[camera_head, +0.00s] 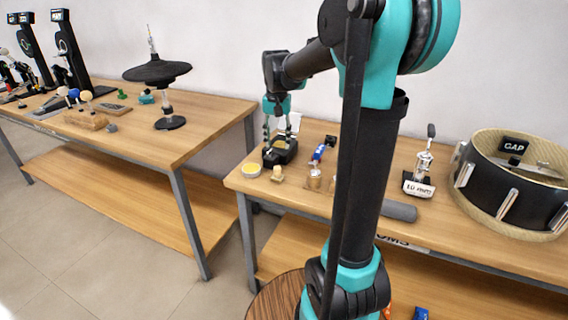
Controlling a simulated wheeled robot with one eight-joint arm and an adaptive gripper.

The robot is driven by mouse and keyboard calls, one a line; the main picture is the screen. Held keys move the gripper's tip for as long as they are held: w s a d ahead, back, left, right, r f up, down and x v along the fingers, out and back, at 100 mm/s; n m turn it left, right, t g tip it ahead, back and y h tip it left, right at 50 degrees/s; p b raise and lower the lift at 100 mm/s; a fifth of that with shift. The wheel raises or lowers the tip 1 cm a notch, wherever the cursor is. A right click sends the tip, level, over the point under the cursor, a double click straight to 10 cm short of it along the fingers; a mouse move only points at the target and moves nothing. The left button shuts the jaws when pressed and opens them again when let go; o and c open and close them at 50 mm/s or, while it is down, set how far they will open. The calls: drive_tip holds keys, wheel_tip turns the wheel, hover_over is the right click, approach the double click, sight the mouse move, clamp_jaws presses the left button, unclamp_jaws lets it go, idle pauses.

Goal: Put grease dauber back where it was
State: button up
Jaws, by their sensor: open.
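My gripper (279,131) is open, pointing down over the left end of the right-hand bench, just above a small black tray (269,158). Something yellowish (281,144) shows in the tray between and below the fingers. It is too small to tell whether this is the grease dauber, and I cannot pick out the dauber for certain elsewhere. Whether the fingertips touch anything in the tray cannot be told. A round tin with a yellow top (250,169) sits left of the tray, near the bench edge.

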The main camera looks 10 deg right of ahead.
drive_tip(key=s+d+f+n+t, duration=0.2)
drive_tip(key=s+f, duration=0.6)
drive_tip(key=s, duration=0.3)
drive_tip(key=s+d+f+n+t, duration=0.2)
drive_tip(key=s+f, duration=0.6)
drive_tip(key=s, duration=0.2)
drive_tip(key=shift+s, duration=0.35)
